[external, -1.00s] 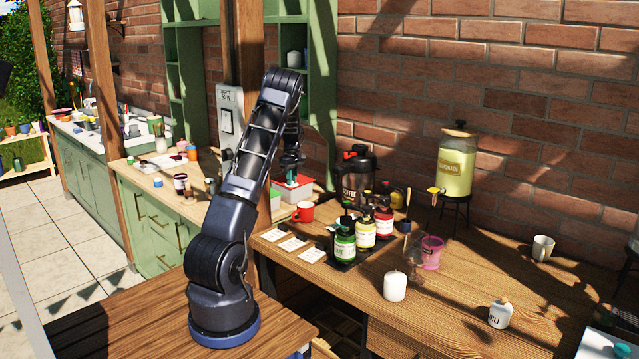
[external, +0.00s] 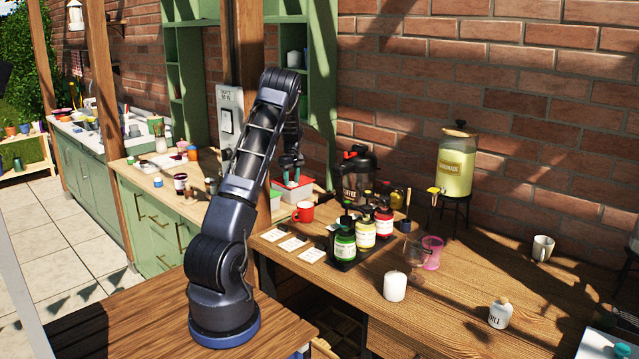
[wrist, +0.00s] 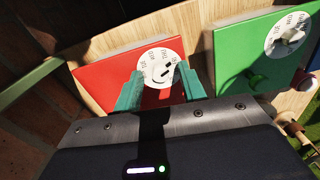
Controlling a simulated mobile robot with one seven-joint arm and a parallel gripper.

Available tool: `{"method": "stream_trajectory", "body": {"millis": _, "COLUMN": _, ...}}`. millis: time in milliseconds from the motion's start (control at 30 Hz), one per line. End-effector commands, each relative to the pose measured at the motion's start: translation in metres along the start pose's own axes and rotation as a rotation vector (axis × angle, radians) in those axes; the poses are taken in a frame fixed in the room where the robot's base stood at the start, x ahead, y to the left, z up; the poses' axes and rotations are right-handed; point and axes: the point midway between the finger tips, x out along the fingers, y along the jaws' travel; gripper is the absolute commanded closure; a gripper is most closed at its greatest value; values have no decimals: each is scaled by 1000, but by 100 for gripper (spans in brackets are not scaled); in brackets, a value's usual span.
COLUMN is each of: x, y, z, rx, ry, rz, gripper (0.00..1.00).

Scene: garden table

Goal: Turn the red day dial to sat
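The red panel (wrist: 102,75) shows at upper left in the wrist view, with a round white dial (wrist: 160,56) on it. The dial has small day lettering around its rim and a dark marking; I cannot tell which day is set. My gripper (wrist: 162,90) has its two teal fingers apart, at the dial's lower edge, one to each side. I see nothing clamped between them, and contact is unclear.
A green panel (wrist: 255,62) with a similar dial (wrist: 287,33) is to the right in the wrist view. A red mug (external: 303,212), a black coffee dispenser (external: 357,176) and several labelled bottles (external: 364,233) stand near my gripper. A wooden post (external: 249,60) rises behind my arm.

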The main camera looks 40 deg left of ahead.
Motion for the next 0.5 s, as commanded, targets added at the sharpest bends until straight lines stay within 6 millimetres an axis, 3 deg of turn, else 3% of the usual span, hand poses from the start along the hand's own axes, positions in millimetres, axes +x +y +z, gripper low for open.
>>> {"method": "stream_trajectory", "body": {"millis": 300, "x": -3, "y": 0, "z": 0, "rx": 0, "ry": 0, "rz": 1, "gripper": 60}}
{"method": "stream_trajectory", "body": {"millis": 500, "x": -27, "y": 1, "z": 0, "rx": -1, "ry": 2, "rz": 3, "gripper": 60}}
